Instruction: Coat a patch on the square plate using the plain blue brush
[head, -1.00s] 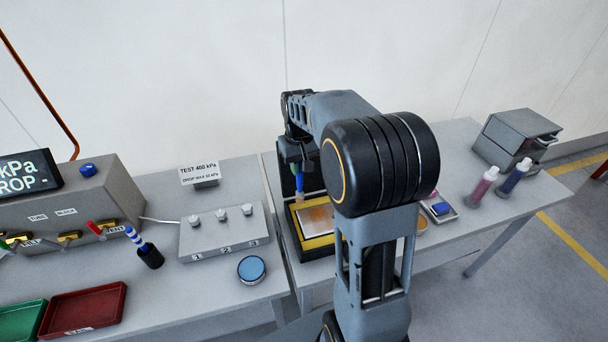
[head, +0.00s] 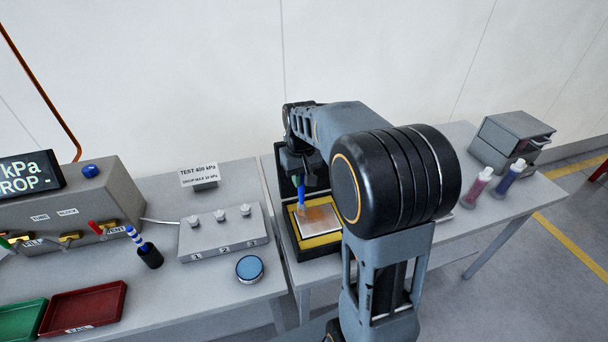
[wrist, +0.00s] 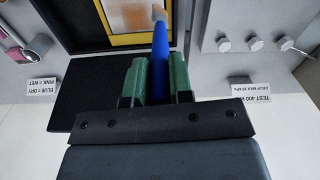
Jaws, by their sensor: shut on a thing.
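The plain blue brush (wrist: 161,55) is held between the green fingers of my gripper (wrist: 158,80), which is shut on its handle. The brush (head: 301,192) points down, with its pale tip over the upper left part of the square plate (head: 333,226). The plate has a brownish, mottled face and lies in a yellow-lined black case. It also shows in the wrist view (wrist: 125,12), beyond the brush. Whether the tip touches the plate I cannot tell. My arm hides part of the bench to the right of the case.
A striped blue and white brush stands in a dark cup (head: 150,257). A blue-topped round tin (head: 249,267) and a grey box with three knobs (head: 222,236) are left of the case. Pink (head: 476,186) and blue (head: 508,177) bottles stand at the right, near a grey drawer unit (head: 507,142).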

